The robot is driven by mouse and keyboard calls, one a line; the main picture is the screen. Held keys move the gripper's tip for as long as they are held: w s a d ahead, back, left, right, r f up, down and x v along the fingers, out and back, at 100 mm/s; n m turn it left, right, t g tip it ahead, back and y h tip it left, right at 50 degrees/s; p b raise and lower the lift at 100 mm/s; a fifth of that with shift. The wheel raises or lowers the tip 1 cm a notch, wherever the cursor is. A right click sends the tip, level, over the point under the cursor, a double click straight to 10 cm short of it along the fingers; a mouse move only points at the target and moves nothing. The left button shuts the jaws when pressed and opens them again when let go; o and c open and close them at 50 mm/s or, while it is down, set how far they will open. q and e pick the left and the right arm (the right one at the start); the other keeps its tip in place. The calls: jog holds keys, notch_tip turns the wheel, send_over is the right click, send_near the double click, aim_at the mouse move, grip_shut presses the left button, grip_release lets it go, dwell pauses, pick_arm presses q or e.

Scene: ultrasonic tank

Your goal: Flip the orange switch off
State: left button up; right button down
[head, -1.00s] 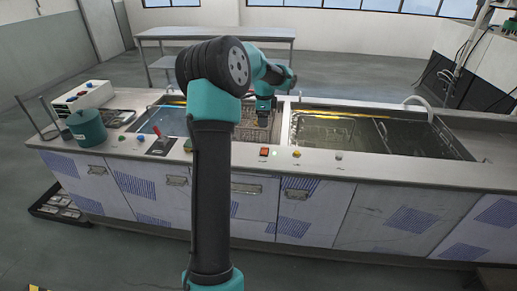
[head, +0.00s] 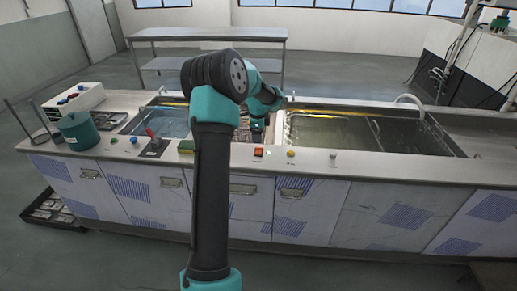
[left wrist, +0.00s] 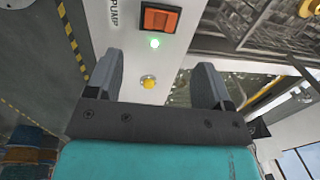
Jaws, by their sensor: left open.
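The orange switch (head: 258,152) is a rocker in a dark frame on the front ledge of the tank counter. My left gripper (head: 258,111) is over the counter behind the switch, partly hidden by my own arm. In the left wrist view its fingers (left wrist: 158,78) are apart and empty, and the switch appears beyond the fingertips, not touched. My right gripper is not in view.
A yellow knob (head: 291,153) is right of the switch and shows between the fingers in the left wrist view (left wrist: 148,82). A red-handled lever (head: 151,136), a green-yellow sponge-like block (head: 186,146) and a teal pot (head: 81,131) are to the left. The water-filled right basin (head: 330,132) lies behind.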

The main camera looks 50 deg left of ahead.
aim_at(258, 150)
pick_arm(q)
jog(key=f, duration=0.9)
jog(key=shift+w+a+f, duration=0.1)
jog(key=shift+w+a, duration=0.25)
jog(key=shift+a, duration=0.05)
